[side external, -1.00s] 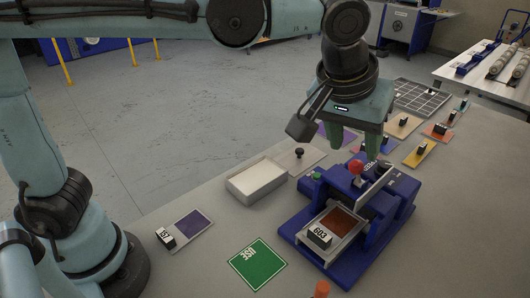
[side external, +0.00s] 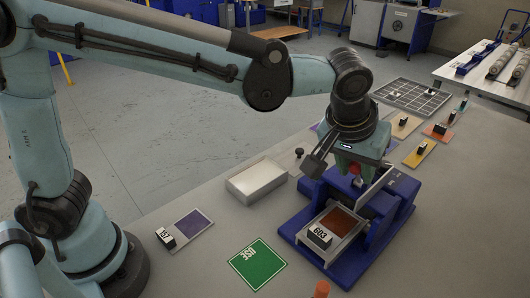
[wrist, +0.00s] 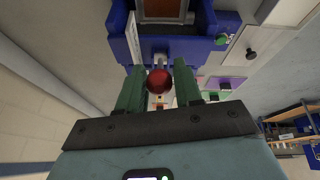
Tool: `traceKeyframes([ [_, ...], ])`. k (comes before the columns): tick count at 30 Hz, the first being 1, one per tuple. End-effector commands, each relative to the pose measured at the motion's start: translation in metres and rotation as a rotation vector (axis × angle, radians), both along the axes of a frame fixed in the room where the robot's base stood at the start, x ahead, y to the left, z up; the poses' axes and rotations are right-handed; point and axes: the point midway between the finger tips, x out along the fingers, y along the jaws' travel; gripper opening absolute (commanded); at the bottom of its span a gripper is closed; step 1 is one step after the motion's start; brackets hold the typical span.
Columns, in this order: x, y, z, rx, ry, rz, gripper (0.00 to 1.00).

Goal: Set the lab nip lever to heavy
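The lab nip (side external: 395,192) is a blue machine on the grey table. Its lever ends in a red ball knob (wrist: 160,82), which also shows at the underside of my gripper in the side view (side external: 354,169). In the wrist view, my gripper (wrist: 157,80) has its two green fingers apart, one on each side of the knob, with gaps visible. In the side view my gripper (side external: 352,170) is low over the machine and hides much of the lever. A tray with a brown-red swatch (side external: 338,221) and a block marked 603 (side external: 320,236) sits at the machine's front.
A white open box (side external: 256,180) stands left of the machine. A green USE card (side external: 257,264) and a purple swatch with a block (side external: 193,223) lie in front left. Several coloured swatches with blocks (side external: 420,152) and a grid rack (side external: 412,96) are behind. An orange knob (side external: 321,289) is at the front.

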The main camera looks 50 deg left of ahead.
Motion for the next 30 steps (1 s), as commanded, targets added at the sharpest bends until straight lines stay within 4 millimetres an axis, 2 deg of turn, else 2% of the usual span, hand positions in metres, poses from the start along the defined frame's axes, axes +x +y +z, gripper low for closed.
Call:
traceKeyframes([
  [1, 0.000, 0.000, 0.000, 0.000, 0.000, 0.000, 0.26],
  [6, 0.000, 0.000, 0.000, 0.000, 0.000, 0.000, 0.00],
  [20, 0.002, 0.000, 0.001, 0.001, 0.033, 0.002, 0.00],
  [30, 0.016, 0.001, 0.006, 0.002, 0.238, 0.003, 0.00],
])
